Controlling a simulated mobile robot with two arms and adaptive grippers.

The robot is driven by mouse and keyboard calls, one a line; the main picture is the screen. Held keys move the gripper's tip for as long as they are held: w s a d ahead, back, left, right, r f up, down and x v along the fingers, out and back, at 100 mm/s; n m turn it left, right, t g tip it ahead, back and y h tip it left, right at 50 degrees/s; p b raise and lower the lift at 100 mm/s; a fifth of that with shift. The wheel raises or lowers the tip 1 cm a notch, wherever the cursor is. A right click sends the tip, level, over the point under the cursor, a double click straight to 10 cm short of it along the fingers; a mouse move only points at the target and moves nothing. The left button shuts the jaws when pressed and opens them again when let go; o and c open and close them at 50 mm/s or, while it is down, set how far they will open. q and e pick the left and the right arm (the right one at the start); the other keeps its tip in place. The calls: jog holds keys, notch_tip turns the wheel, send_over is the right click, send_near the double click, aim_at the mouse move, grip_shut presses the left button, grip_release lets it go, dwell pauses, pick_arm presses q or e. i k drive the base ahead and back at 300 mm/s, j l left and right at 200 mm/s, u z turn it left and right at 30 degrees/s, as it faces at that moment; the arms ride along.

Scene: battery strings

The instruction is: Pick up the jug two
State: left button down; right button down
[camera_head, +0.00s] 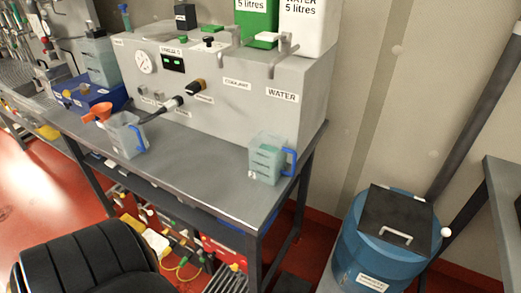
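Two clear jugs with blue handles stand on the grey metal bench (200,171). One jug (266,160) stands upright near the bench's right front corner, its handle to the right. The other jug (124,140) stands further left, near the front edge, with an orange funnel (97,112) beside its rim and a black hose nozzle close to its handle. Neither of my grippers is in view.
A grey machine (225,88) with gauge, taps and labels fills the bench's back. A white container (308,32) and a green one (256,18) stand on top. A blue barrel (384,245) stands right. A black padded shape (80,262) is at lower left. The bench front between the jugs is clear.

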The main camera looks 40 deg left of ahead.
aim_at(275, 160)
jog(key=u, duration=1.3)
jog(key=j+z, duration=0.35)
jog(key=j, duration=0.3)
jog(key=i, duration=0.05)
